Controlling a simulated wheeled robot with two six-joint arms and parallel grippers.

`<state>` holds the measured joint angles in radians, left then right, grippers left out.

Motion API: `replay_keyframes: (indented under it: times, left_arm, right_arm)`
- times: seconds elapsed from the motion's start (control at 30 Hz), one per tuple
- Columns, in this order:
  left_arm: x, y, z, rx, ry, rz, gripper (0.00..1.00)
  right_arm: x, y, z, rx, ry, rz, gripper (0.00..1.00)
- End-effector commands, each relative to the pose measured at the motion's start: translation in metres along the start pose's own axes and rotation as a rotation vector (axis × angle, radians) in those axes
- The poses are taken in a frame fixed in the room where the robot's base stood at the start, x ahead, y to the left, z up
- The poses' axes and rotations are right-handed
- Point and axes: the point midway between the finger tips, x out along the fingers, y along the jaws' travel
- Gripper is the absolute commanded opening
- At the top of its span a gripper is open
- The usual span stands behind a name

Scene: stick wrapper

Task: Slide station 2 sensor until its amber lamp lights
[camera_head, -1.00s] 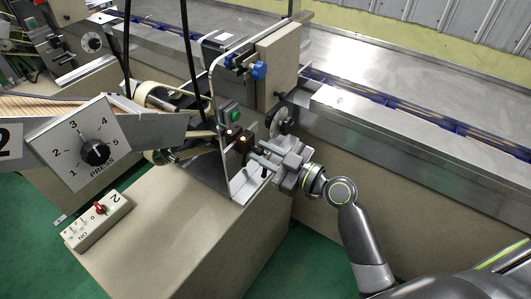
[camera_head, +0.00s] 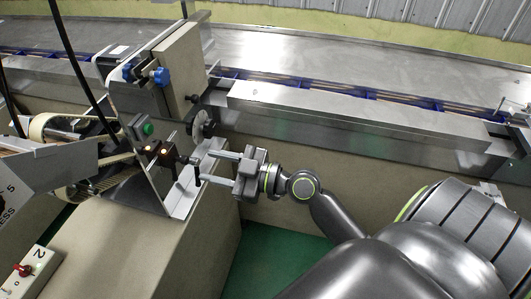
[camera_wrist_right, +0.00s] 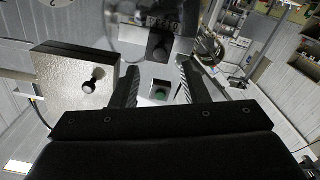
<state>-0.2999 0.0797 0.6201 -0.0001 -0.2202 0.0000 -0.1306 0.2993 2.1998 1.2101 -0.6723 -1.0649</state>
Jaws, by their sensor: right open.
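The station 2 sensor appears as a small dark block (camera_head: 167,160) on the machine's metal bracket, beside a second dark block. Small lights glow on top of both blocks, pale amber to white; I cannot tell which one is the sensor's lamp. A short black upright handle (camera_head: 197,173) stands to the right of the blocks. My right gripper (camera_head: 214,168) is open, its two fingers pointing left toward the handle, and nothing is held. My left gripper is not in view.
A green button (camera_head: 148,129) sits above the blocks, with blue knobs (camera_head: 161,76) higher up. A dark wheel (camera_head: 203,123) is just behind the gripper. The steel conveyor guard (camera_head: 350,119) runs along the back.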

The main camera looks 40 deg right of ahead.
Motion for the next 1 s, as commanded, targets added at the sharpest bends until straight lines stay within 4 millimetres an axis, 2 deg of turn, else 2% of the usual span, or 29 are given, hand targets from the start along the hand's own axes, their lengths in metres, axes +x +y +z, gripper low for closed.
replay_keyframes:
  times: [0.1, 0.4, 0.7, 1.0]
  left_arm:
    - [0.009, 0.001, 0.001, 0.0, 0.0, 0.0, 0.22]
    - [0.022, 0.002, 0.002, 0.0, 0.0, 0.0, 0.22]
    - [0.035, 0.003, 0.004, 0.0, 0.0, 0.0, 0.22]
    - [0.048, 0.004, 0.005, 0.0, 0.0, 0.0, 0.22]
  right_arm:
    - [-0.019, -0.001, 0.004, -0.005, -0.005, -0.001, 0.41]
    - [-0.058, -0.001, 0.003, -0.003, -0.005, -0.003, 0.41]
    - [-0.088, -0.002, 0.003, -0.002, -0.004, -0.004, 0.41]
    - [-0.107, -0.001, 0.002, -0.003, -0.002, -0.002, 0.41]
